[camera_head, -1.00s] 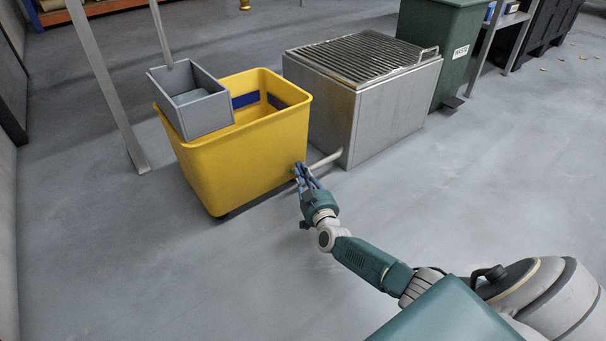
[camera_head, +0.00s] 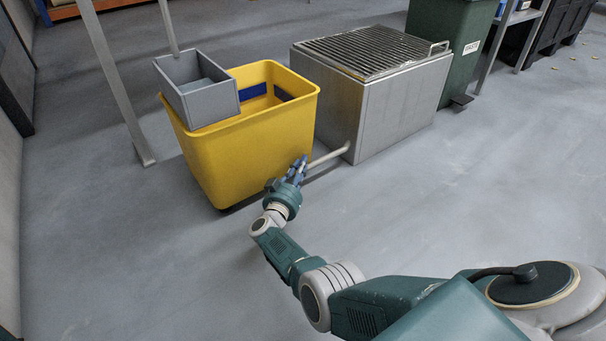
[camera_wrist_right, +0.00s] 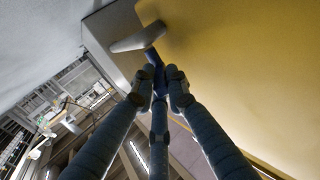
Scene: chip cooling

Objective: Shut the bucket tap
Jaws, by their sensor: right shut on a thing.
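The yellow bucket (camera_head: 238,150) stands on the floor at centre left in the head view. Its yellow wall (camera_wrist_right: 235,70) fills the right of the right wrist view. The tap's blue lever (camera_wrist_right: 153,58) shows just beyond my fingertips, beside a pale pipe (camera_wrist_right: 132,41). My right gripper (camera_head: 299,166) is at the bucket's near right side, low down, and shut on the tap lever. Its three fingers (camera_wrist_right: 160,82) close around the lever in the wrist view and hide part of it. The rest of the tap is hidden. My left gripper is not in view.
A metal box with a grated top (camera_head: 375,95) stands right of the bucket, and the pipe (camera_head: 329,158) runs from it toward the bucket. A grey bin (camera_head: 211,100) sits on the bucket's rim. A green bin (camera_head: 455,45) stands behind. The front floor is clear.

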